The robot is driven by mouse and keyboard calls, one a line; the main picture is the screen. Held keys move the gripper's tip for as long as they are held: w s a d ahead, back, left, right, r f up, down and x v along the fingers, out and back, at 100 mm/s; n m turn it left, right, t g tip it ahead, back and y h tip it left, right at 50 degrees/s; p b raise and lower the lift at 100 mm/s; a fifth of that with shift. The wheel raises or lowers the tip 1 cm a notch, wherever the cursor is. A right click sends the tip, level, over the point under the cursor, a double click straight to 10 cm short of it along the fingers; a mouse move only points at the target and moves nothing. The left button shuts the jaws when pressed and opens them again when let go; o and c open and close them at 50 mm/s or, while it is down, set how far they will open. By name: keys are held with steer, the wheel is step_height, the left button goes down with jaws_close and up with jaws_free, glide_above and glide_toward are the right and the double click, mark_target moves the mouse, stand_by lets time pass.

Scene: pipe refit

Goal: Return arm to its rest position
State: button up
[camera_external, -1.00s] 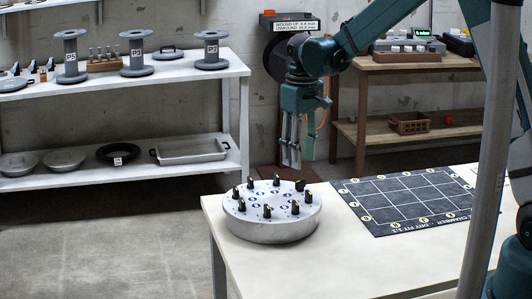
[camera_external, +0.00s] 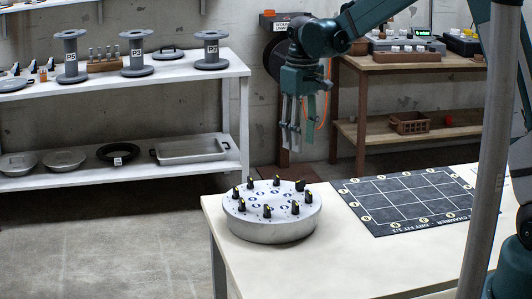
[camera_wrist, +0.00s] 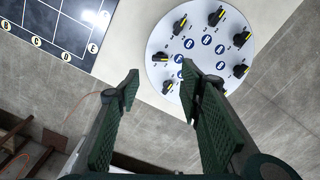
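My gripper (camera_external: 290,127) hangs in the air, fingers pointing down, above and beyond the far edge of the table (camera_external: 290,268). In the wrist view, my gripper (camera_wrist: 160,88) has its two green padded fingers spread wide with nothing between them. A round grey disc (camera_external: 272,227) with several black knobs stands on the table's left part, below the gripper and apart from it. The disc also shows in the wrist view (camera_wrist: 201,55), beyond the right fingertip.
A dark grid mat (camera_external: 405,203) lies on the table to the right of the disc. A grey pole (camera_external: 490,150) stands in the foreground. Shelves with spools (camera_external: 137,52) line the left wall, and a wooden bench (camera_external: 420,62) stands at the back right.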

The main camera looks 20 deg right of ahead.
steer(key=shift+r, duration=0.1)
steer(key=s+d+r+m+t, duration=0.3)
steer(key=s+d+r, duration=1.15)
steer(key=d, duration=0.25)
steer(key=s+d+f+m+t, duration=0.1)
steer(key=s+d+t, duration=0.1)
steer(key=s+d, duration=0.4)
steer(key=s+d+f+m+t, duration=0.1)
steer(key=s+d, duration=0.5)
steer(key=s, duration=0.8)
steer(key=shift+s+f+m+t, duration=0.25)
steer(key=shift+m+t, duration=0.25)
steer(key=shift+t, duration=0.1)
steer(key=shift+w+r, duration=0.1)
stand_by(2.3)
